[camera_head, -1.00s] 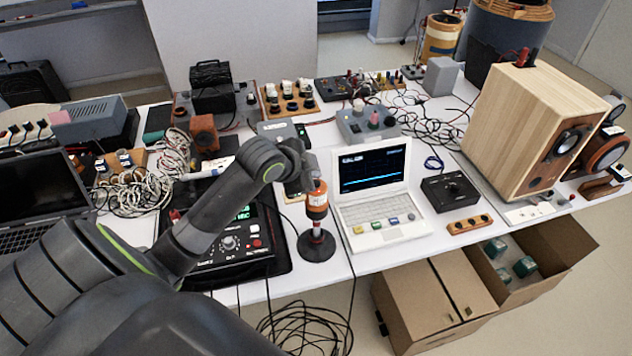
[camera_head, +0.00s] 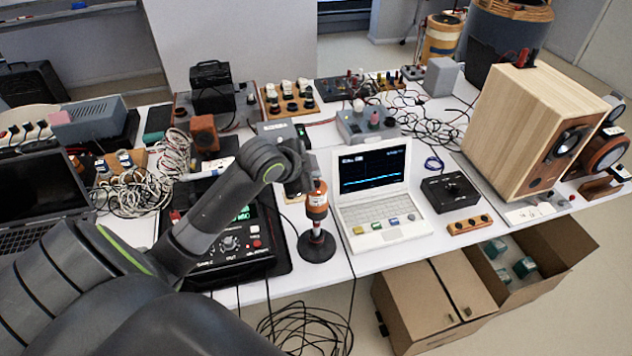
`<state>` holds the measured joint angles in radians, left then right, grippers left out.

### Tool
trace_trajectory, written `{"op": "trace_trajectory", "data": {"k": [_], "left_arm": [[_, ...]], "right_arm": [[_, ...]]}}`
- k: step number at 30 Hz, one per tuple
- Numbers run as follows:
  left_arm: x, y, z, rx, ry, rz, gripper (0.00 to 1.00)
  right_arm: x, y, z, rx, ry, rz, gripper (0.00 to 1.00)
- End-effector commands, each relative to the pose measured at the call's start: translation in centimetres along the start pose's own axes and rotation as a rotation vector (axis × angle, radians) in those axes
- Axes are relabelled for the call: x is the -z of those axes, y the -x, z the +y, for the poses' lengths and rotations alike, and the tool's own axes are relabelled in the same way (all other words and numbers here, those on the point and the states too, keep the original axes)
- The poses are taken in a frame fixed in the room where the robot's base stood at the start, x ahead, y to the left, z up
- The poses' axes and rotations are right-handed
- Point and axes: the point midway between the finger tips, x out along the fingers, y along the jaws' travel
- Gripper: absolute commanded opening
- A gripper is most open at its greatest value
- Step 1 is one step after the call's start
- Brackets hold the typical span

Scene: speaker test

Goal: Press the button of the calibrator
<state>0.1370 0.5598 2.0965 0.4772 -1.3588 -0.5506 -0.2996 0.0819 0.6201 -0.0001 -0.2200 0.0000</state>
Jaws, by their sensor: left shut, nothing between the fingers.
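An orange cylinder with dark and pale bands, which looks like the calibrator (camera_head: 317,205), stands upright on a round black base near the table's front edge. My left arm reaches over from the left. My left gripper (camera_head: 302,186) is shut and empty, pointing down close to the upper left side of the cylinder. The wrist partly hides the gripper and the cylinder's top, so I cannot tell whether they touch. The button cannot be made out. My right gripper is not in view.
A black instrument with a green display (camera_head: 235,245) lies left of the calibrator, under my left arm. A white laptop (camera_head: 378,195) stands open just to its right. A wooden speaker (camera_head: 535,130) stands further right. Cables hang over the table's front edge.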

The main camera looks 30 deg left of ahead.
Motion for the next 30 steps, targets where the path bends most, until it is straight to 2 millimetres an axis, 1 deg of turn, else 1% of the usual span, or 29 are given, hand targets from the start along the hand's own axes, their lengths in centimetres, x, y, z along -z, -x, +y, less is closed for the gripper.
{"op": "trace_trajectory", "data": {"k": [16, 24, 30], "left_arm": [[-0.02, -0.03, 0.02, 0.000, 0.000, 0.000, 0.00], [-0.45, -0.60, 0.47, -0.001, 0.001, 0.000, 0.00], [-0.46, -0.62, 0.47, 0.000, 0.000, 0.000, 0.00]], "right_arm": [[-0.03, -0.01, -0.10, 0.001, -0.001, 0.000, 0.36], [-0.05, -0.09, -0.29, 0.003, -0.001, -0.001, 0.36], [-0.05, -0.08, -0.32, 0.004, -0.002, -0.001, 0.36]]}}
